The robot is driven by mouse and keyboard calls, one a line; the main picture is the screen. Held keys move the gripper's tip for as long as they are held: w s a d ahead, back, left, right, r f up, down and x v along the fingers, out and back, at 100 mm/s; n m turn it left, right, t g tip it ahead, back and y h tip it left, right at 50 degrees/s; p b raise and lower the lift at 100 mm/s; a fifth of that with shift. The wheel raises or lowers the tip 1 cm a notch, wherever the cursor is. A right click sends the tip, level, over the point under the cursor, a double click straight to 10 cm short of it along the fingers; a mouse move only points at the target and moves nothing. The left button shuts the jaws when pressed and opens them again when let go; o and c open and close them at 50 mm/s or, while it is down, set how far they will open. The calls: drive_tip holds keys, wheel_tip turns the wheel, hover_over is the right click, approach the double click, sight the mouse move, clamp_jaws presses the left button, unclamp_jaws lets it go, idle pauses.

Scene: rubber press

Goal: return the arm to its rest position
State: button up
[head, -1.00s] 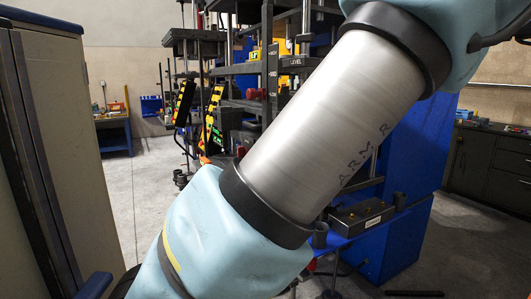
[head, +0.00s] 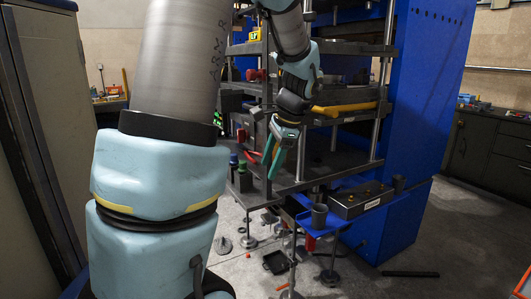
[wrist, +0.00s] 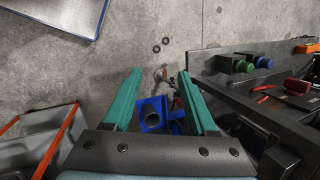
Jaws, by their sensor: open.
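My arm stands at the left of the head view, and its far end reaches over in front of the press (head: 335,110). My gripper (head: 275,170) points down beside the press shelves, with its teal fingers apart. In the wrist view my gripper (wrist: 160,80) also shows open, with nothing held between the fingers. Below it in that view is a blue piece with a dark round opening (wrist: 152,118), apart from the fingers as far as I can tell.
A grey cup (head: 319,216) and a control box (head: 360,200) stand on the blue side shelf. A yellow-handled tool (head: 345,108) lies on a press shelf. Green and blue cylinders (wrist: 243,66) sit on a ledge near my gripper. A cabinet (head: 40,130) stands at left.

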drive_tip(key=s+a+f+n+h, duration=0.1)
drive_tip(key=s+a+f+n, duration=0.3)
drive_tip(key=s+n, duration=0.2)
drive_tip(key=s+a+f+n+h, duration=0.2)
drive_tip(key=s+a+f+n, duration=0.2)
drive_tip(key=s+n, duration=0.2)
drive_tip(key=shift+s+n+g+h, duration=0.3)
drive_tip(key=shift+s+n+g, duration=0.1)
drive_tip(key=shift+n, duration=0.1)
drive_tip(key=shift+o, duration=0.2)
